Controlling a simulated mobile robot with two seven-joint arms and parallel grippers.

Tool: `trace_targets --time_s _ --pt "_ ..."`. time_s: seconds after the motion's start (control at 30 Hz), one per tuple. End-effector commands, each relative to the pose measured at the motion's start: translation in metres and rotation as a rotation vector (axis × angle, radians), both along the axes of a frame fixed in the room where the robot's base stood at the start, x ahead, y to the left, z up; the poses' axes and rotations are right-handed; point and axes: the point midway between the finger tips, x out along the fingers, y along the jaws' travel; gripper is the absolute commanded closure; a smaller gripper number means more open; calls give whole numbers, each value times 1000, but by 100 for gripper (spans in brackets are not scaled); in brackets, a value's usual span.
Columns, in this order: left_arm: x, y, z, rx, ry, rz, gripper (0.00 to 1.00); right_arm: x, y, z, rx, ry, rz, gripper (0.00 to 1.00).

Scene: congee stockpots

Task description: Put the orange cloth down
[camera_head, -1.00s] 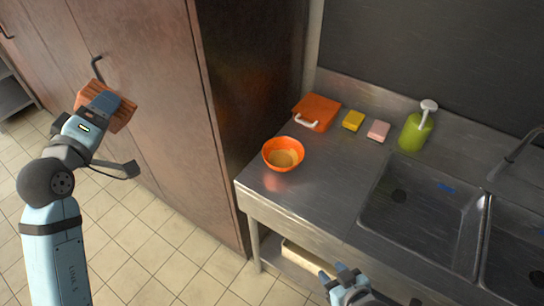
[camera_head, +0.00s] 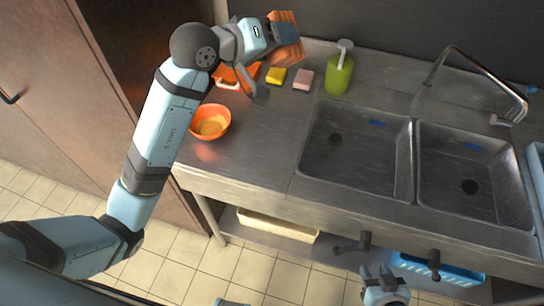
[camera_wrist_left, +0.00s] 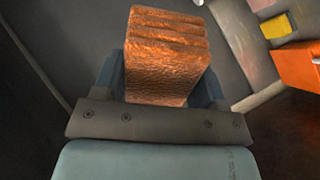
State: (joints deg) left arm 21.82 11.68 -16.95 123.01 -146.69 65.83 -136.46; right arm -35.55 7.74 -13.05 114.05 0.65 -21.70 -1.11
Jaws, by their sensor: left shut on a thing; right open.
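The folded orange cloth (camera_head: 288,42) is a striped, thick bundle held in my left gripper (camera_head: 281,37). It is at the back of the steel counter in the head view, above the surface as far as I can tell. In the left wrist view the cloth (camera_wrist_left: 167,55) fills the space between the two fingers. My left arm reaches over the counter from the left. My right gripper (camera_head: 384,283) is low in the head view, in front of the counter, open with nothing visible in it.
An orange box with a white handle (camera_head: 228,84), partly hidden by my arm, a yellow sponge (camera_head: 276,75), a pink sponge (camera_head: 303,79) and a green pump bottle (camera_head: 340,72) line the back. An orange bowl (camera_head: 211,122) stands nearer. Two sinks (camera_head: 355,150) lie right; counter between is clear.

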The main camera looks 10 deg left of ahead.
Motion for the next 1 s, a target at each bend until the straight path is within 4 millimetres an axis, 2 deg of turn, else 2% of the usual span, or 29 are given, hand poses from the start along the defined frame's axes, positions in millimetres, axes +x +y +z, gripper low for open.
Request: trace_targets --time_s 0.03,0.13,0.23,0.33,0.43,0.5,0.6,0.7,0.83,1.0 --pt "2 -17 -8 61 48 -61 53 0 1 -11 1 1 0 57" --pt "-1 -45 -24 185 175 -159 53 1 1 -20 3 0 1 57" --pt "-5 -61 -45 332 308 -226 53 3 2 -28 6 -5 2 57" --pt "-9 -64 -71 496 451 -257 53 5 3 -37 9 -9 3 57" --pt "-10 -51 -98 655 600 -250 53 5 4 -49 12 -7 3 57" --pt "-10 -31 -113 744 700 -222 53 4 5 -58 13 -6 3 57" --pt "-8 1 -127 823 819 -173 53 4 5 -68 14 -1 3 57" --pt "-7 26 -130 858 892 -137 53 4 5 -73 14 1 3 57" --pt "-7 38 -130 869 930 -118 53 4 5 -74 15 2 2 57" --pt "-8 39 -129 869 934 -119 53 4 5 -73 15 1 2 57"
